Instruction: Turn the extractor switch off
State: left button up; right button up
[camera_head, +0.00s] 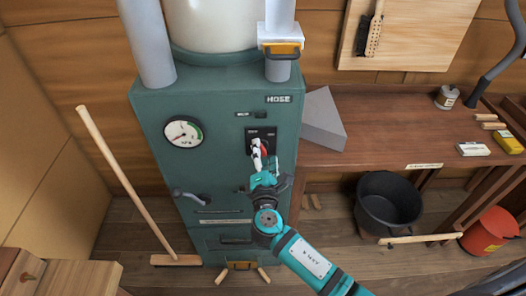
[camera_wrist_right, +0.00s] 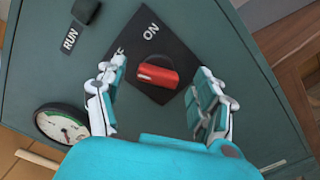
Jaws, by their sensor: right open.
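The extractor switch is a red handle (camera_wrist_right: 157,75) on a dark round knob, set on a black plate (camera_wrist_right: 172,42) marked "ON" on the green cabinet (camera_head: 165,108). In the head view only a sliver of the red handle (camera_head: 265,146) shows past my gripper. My right gripper (camera_head: 260,150) is open in front of the plate. In the right wrist view its fingers (camera_wrist_right: 158,90) stand on either side of the switch, with a gap on both sides. How far they are from the panel is hard to tell. My left gripper is not in view.
A round gauge (camera_head: 184,133) sits left of the switch, and a grey lever handle (camera_head: 190,196) is lower on the cabinet. A wooden bench (camera_head: 390,130) stands to the right, with a black bucket (camera_head: 388,203) below. A broom (camera_head: 123,180) leans at the left.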

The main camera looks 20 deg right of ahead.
jog(key=v, duration=1)
jog(key=shift+s, duration=0.3)
jog(key=shift+a, duration=0.1)
jog(key=s+d+f+m+g+y+b, duration=0.1)
jog(key=s+f+m+g, duration=0.2)
jog(key=f, duration=1)
jog(key=s+d+f+m+g+y, duration=0.15)
jog(key=s+f+g, duration=0.3)
jog(key=f, duration=0.75)
jog(key=s+d+f+m+g+y+b, duration=0.15)
jog(key=s+f, duration=0.25)
jog(key=f, duration=0.9)
jog(key=s+d+f+m+g, duration=0.1)
jog(key=s+f+m, duration=0.3)
jog(key=s, duration=0.5)
jog(key=s+d+f+m+g, duration=0.2)
jog(key=s+f+m+g, duration=0.1)
jog(key=s+f, duration=0.4)
jog(key=s+d+f+m+g+y+b, duration=0.1)
jog(key=s+f, duration=0.5)
jog(key=s, duration=0.6)
jog(key=d+m+g, duration=0.1)
jog(key=m+g, duration=0.1)
jog(key=m, duration=0.1)
jog(key=shift+f+m, duration=0.15)
jog(key=shift+m, duration=0.15)
jog(key=shift+s+d, duration=0.1)
